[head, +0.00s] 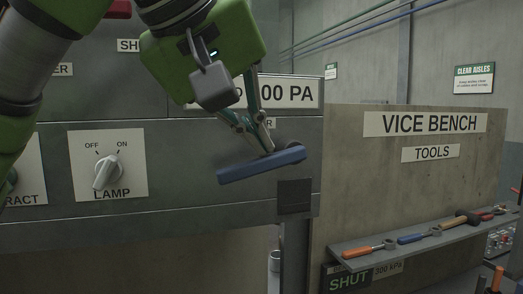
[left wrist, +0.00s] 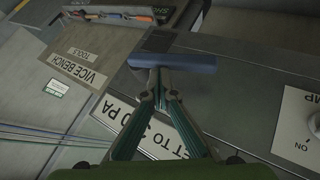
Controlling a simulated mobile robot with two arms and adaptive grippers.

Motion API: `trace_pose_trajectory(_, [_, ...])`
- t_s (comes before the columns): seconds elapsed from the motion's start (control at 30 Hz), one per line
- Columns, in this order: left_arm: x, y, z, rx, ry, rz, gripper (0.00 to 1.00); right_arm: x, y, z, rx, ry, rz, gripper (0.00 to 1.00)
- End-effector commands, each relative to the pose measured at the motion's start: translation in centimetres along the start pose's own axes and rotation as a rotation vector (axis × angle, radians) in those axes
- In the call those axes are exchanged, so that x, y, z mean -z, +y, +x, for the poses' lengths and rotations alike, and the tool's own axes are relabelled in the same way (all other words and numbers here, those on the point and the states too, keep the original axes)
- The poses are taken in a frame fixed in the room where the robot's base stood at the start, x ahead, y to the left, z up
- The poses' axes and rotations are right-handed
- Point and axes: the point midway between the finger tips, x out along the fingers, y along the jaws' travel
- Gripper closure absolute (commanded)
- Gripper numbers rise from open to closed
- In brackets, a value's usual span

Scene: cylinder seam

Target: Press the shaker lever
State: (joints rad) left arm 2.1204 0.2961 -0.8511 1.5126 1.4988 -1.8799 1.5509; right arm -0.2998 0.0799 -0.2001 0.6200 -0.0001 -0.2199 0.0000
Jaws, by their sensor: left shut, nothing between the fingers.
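The shaker lever appears to be the blue bar (head: 262,164) on the grey panel, tilted slightly up to the right in the head view. Its label is mostly hidden behind my arm. My left gripper (head: 268,152) is shut and empty, with its fingertips at the upper edge of the bar's middle. In the left wrist view the closed fingertips (left wrist: 158,70) meet the blue bar (left wrist: 185,62) near its middle. They look in contact or very close; I cannot tell which. My right gripper is not in view.
A lamp knob (head: 106,172) sits left on the panel. A dark square plate (head: 294,196) is below the bar. At right, a tool shelf (head: 372,256) projects from the vice bench wall (head: 420,165). A shut sign (head: 347,279) hangs below it.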

Motion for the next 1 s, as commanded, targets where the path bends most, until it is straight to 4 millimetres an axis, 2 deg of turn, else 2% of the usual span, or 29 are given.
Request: trace_pose_trajectory(1.0, [-0.8, -0.7, 1.0, 0.003, -0.003, 0.002, 1.0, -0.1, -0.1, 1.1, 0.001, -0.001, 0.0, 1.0])
